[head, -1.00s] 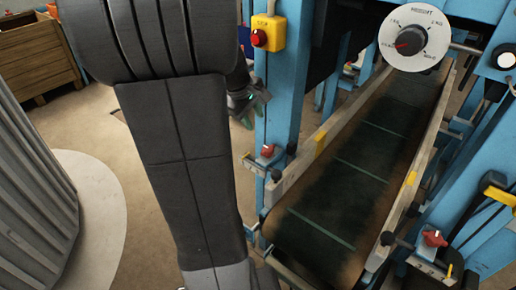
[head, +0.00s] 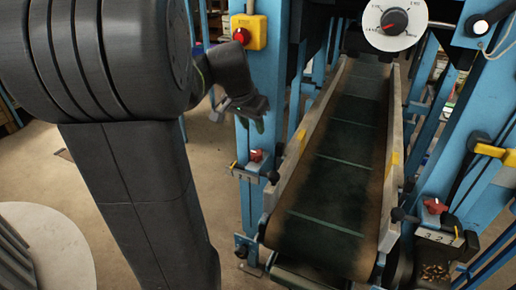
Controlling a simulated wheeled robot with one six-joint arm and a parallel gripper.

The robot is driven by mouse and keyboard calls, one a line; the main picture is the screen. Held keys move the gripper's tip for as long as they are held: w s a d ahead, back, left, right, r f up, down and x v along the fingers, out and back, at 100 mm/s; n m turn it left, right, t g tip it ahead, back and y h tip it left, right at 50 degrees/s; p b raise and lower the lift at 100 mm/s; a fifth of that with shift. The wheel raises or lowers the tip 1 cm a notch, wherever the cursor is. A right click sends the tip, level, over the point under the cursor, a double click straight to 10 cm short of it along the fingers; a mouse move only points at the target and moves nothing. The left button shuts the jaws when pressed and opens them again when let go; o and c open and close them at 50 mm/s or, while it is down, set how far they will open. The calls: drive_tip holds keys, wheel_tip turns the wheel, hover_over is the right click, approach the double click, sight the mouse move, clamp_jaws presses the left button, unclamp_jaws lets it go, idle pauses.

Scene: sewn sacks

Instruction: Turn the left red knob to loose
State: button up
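The left red knob (head: 256,155) sits on a small grey bracket with a scale on the blue post, left of the conveyor belt. A right red knob (head: 435,206) sits on a similar bracket on the right side. My gripper (head: 255,118) hangs in front of the blue post, just above the left knob in the picture and apart from it. Its fingers are small and dark, so I cannot tell whether they are open. The scale marks by the left knob are too small to read.
The dark conveyor belt (head: 335,180) runs between wooden side rails. A yellow box (head: 249,32) with a red switch is on the left post. A white dial (head: 395,22) with a red pointer hangs above the belt. A black-and-yellow handle (head: 490,150) sticks out at right.

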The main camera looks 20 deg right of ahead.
sight(261, 149)
drive_tip(key=x, duration=1.1)
drive_tip(key=shift+f+b, duration=0.2)
drive_tip(key=shift+b, duration=0.2)
clamp_jaws()
